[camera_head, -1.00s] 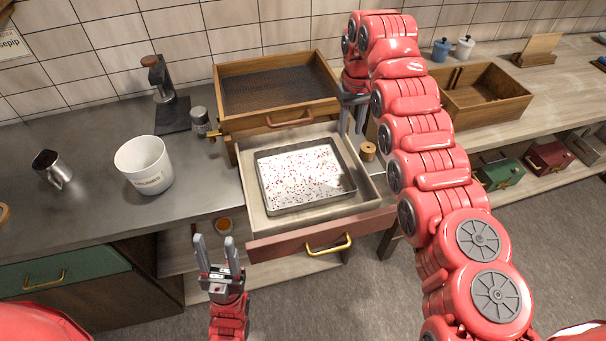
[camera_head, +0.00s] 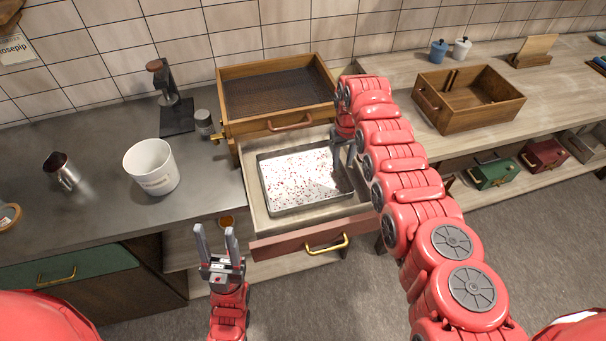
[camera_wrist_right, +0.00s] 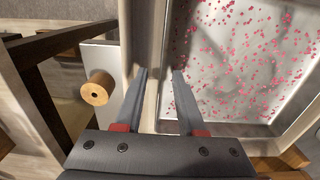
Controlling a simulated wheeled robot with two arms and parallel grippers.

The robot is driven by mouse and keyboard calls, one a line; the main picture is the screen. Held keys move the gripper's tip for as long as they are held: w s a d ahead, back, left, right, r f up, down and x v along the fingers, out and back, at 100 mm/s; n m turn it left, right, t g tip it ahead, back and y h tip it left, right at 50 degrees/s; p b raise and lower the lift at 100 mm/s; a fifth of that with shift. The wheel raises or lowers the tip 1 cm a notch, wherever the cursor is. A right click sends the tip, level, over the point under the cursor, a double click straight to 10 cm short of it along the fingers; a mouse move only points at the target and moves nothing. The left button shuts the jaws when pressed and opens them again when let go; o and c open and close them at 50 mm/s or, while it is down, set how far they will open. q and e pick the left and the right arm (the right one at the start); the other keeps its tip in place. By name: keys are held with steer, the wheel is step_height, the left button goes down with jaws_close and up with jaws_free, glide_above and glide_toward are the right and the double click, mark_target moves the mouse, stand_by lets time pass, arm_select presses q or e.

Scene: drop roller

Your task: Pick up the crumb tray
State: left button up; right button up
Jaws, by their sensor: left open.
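The crumb tray (camera_head: 312,207) is a shallow metal tray with reddish crumbs scattered on a white bottom. It lies in the pulled-out lower drawer (camera_head: 257,215) of a wooden box. It also fills the right of the right wrist view (camera_wrist_right: 165,100). My right gripper (camera_wrist_right: 160,72) is open, its fingers apart on either side of the tray's near rim in that view; I cannot tell whether they touch it. In the head view my right gripper (camera_head: 348,150) is at the tray's right side, partly hidden by its arm. My left gripper (camera_head: 216,232) is open and empty, in front of the drawer.
A mesh-topped wooden box (camera_head: 275,92) stands above the drawer. A white bucket (camera_head: 152,168), a metal mug (camera_head: 62,172) and a small jar (camera_head: 203,122) stand on the left counter. A wooden crate (camera_head: 468,98) sits on the right bench. A wooden knob (camera_wrist_right: 97,90) is beside my right gripper.

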steer(key=shift+f, duration=0.15)
jaws_close()
stand_by(1.4)
